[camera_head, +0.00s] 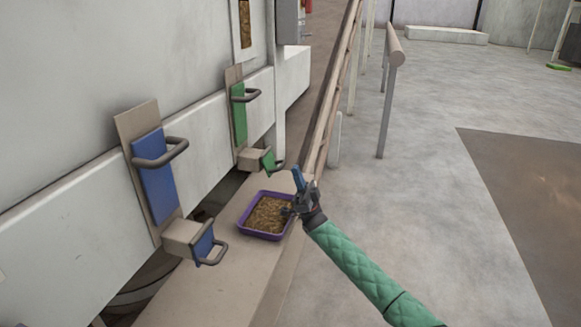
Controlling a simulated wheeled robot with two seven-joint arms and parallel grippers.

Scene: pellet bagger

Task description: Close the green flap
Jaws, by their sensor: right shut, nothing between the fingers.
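A tall green plate (239,127) with a dark handle (246,95) is mounted on a beige backing on the machine wall. Below it, a small green flap (268,161) with its own dark handle (280,167) sits at the front of a beige spout (253,158). The flap looks tilted; I cannot tell its exact angle. My right gripper (298,181) is shut and empty, to the right of and a little below the green flap, apart from it. My left gripper is not in view.
A purple tray (262,236) of brown pellets lies on the ledge just below my right gripper. A blue plate (155,180) and blue flap (203,243) with handles are nearer, at the left. A railing (337,75) runs behind my right gripper. Open floor lies right.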

